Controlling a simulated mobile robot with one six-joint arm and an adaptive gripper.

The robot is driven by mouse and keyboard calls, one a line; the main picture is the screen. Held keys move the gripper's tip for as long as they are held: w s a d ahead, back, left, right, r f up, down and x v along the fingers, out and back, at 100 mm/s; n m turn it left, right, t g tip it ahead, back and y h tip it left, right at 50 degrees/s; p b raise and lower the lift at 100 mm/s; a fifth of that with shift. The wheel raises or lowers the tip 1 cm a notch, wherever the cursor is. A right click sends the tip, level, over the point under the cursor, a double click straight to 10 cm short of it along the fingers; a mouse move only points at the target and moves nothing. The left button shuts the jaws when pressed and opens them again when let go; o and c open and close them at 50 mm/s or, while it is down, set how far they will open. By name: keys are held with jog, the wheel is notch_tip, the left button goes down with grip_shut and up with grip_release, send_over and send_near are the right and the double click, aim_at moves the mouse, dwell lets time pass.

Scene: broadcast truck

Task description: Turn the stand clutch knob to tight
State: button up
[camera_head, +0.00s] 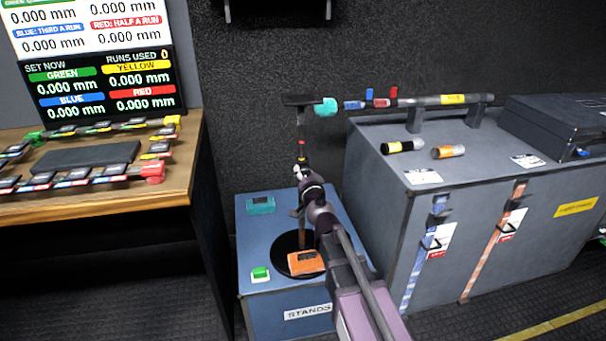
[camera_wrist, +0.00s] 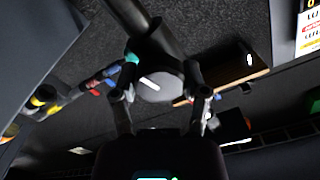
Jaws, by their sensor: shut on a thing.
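The stand (camera_head: 301,128) rises from a round black base on the blue box marked STANDS. It has a dark crosspiece on top. My gripper (camera_head: 304,182) reaches the stand's post about halfway up, from the front. In the wrist view, my gripper (camera_wrist: 162,98) has one finger on each side of a grey round piece with a white line, which looks like the clutch knob (camera_wrist: 152,88). The dark post (camera_wrist: 128,17) runs up to the top left behind it. In the head view my gripper largely hides the knob, and I cannot read its tight mark.
A teal piece (camera_head: 326,107) sits by the stand's top, near a boom (camera_head: 425,100) with coloured clips. A grey case (camera_head: 385,165) stands at right, a wooden desk (camera_head: 120,197) at left. An orange block (camera_head: 305,262) and a green button (camera_head: 260,273) are on the blue box (camera_head: 262,300).

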jog(key=shift+m, duration=1.1)
jog(key=o, duration=1.1)
jog(key=shift+o, duration=0.2)
jog(key=v, duration=0.7)
jog(key=shift+s, duration=0.3)
jog(key=shift+d, duration=0.1)
